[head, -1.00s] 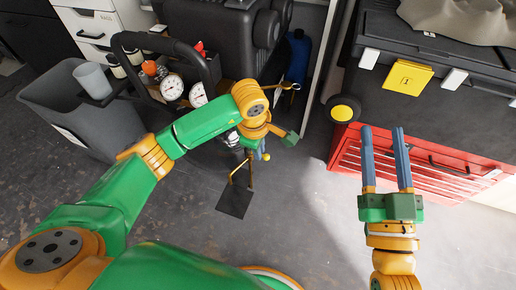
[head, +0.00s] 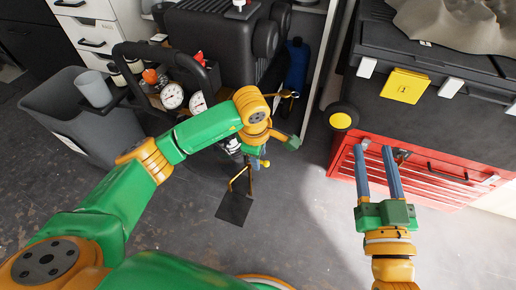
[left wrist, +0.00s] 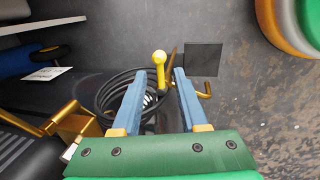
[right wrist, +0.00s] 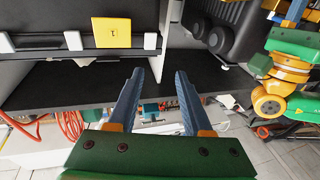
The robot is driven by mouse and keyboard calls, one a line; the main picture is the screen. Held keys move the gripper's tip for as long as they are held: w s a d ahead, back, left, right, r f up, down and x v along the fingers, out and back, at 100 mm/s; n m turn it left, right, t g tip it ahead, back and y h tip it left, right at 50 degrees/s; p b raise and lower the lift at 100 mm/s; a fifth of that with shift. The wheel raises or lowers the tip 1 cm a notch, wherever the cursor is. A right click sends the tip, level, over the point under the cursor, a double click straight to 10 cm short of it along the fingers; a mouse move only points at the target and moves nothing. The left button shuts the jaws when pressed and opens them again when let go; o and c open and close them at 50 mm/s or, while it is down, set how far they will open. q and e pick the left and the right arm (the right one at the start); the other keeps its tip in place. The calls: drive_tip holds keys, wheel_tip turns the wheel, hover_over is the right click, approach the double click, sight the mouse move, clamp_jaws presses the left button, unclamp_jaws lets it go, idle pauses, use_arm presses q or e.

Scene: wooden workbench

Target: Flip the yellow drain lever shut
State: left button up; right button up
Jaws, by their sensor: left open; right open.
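The yellow drain lever (left wrist: 159,62) shows in the left wrist view as a rod with a round yellow end, just beyond my left gripper (left wrist: 158,76). The gripper's blue fingers are apart, one on each side of the lever's line, and I see no contact. In the head view a small yellow tip (head: 265,163) shows below my left wrist; the arm hides most of that gripper and the lever's base. My right gripper (head: 374,150) is open and empty, in front of the red tool chest. It also shows open in the right wrist view (right wrist: 160,74).
The black compressor (head: 215,50) with gauges (head: 172,96) stands behind my left arm. A coiled black hose (left wrist: 112,92) lies near the lever, with a dark plate (left wrist: 203,59) beyond. A grey bin (head: 75,120) stands left. The red tool chest (head: 420,172) stands right. Open floor lies in front.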

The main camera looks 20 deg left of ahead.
use_arm(q)
wheel_tip(320, 180, up, 6)
drive_tip(key=s+p, duration=0.1)
drive_tip(key=p, duration=0.1)
drive_tip(key=shift+r, duration=0.2)
use_arm(e)
drive_tip(key=s+d+f+g+h, duration=0.1)
drive_tip(key=s+f+g, duration=0.2)
drive_tip(key=f+g, duration=0.2)
drive_tip(key=s+d+f+m+g+h, duration=0.1)
drive_tip(key=s+f+g, duration=0.3)
drive_tip(key=f, duration=0.7)
drive_tip(key=shift+d+f+g+h, duration=0.25)
drive_tip(key=shift+d+g+h, duration=0.45)
drive_tip(key=shift+d+g, duration=0.1)
use_arm(q)
drive_tip(key=shift+s, duration=0.15)
